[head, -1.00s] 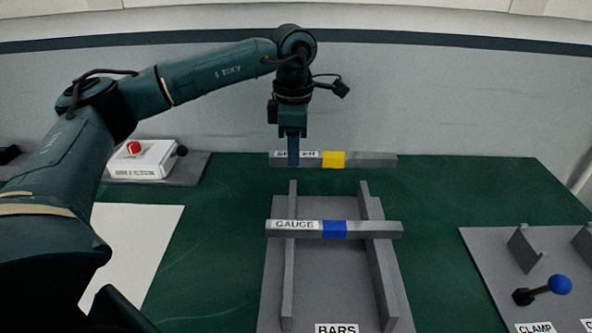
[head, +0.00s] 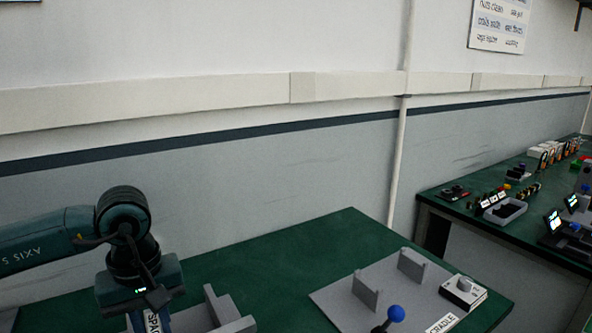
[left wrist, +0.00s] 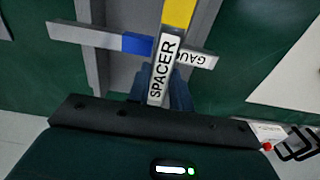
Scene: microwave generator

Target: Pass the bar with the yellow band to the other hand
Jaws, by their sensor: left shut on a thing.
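The bar with the yellow band, labelled SPACER (left wrist: 164,72), stands out from my left gripper (left wrist: 170,92) in the left wrist view, its yellow band (left wrist: 178,12) toward the top edge. The gripper's fingers are shut on the labelled end. In the head view my left gripper (head: 166,318) is at the bottom left edge, and only a piece of the bar's label (head: 151,321) shows beside it. The rest of the bar is cut off there. My right gripper is in neither view.
The GAUGE bar with a blue band (left wrist: 137,43) lies across the grey rack, beyond the held bar. In the head view a grey cradle plate (head: 335,298) has two uprights, a blue-knobbed clamp (head: 395,314) and a white box (head: 463,292). Another bench (head: 440,202) stands right.

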